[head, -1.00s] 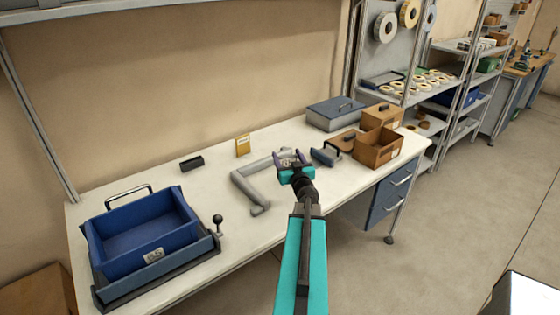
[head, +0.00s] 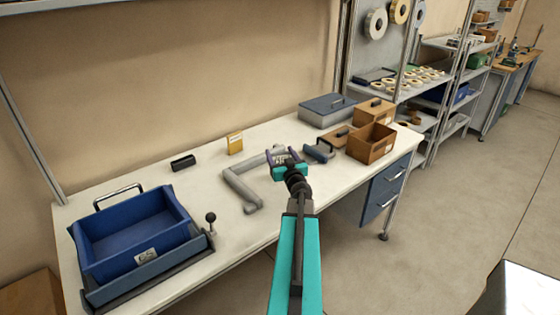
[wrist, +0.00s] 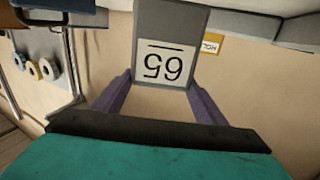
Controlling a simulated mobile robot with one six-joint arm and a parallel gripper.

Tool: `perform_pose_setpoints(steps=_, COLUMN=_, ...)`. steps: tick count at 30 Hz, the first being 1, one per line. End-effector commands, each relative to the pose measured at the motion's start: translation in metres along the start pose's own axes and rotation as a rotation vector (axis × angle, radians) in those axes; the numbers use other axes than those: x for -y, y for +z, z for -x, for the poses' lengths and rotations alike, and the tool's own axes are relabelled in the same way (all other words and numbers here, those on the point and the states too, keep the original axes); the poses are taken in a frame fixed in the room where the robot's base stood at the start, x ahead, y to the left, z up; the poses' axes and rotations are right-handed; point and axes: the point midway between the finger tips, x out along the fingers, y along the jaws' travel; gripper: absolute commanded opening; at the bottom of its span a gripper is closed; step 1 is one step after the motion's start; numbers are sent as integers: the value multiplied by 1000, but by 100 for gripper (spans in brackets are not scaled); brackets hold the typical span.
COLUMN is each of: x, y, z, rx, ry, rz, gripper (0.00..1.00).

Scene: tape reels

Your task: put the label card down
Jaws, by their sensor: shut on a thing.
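The label card (wrist: 163,62) is a grey piece with a white face reading "65", upside down in the wrist view. My gripper (wrist: 160,88) is shut on it, with a purple finger at each side. In the head view my gripper (head: 285,158) is over the right half of the white workbench (head: 185,205), near a grey angled bar. Only a small pale bit of the card shows there between the fingers. I cannot tell its exact height above the bench.
A grey angled bar (head: 238,188) lies left of my gripper. A blue bin (head: 120,262) stands at the left. A yellow card (head: 235,143) and a black block (head: 183,162) are at the back. Brown boxes (head: 370,145) and a grey-blue case (head: 325,110) stand right.

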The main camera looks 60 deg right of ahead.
Motion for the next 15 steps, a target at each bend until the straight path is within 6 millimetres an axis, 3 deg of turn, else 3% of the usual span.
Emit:
perform_pose_setpoints(steps=6, x=0, y=17, z=0, rx=0, ry=0, rz=0, gripper=33)
perform_pose_setpoints(steps=15, x=0, y=18, z=0, rx=0, ry=0, rz=1, gripper=33)
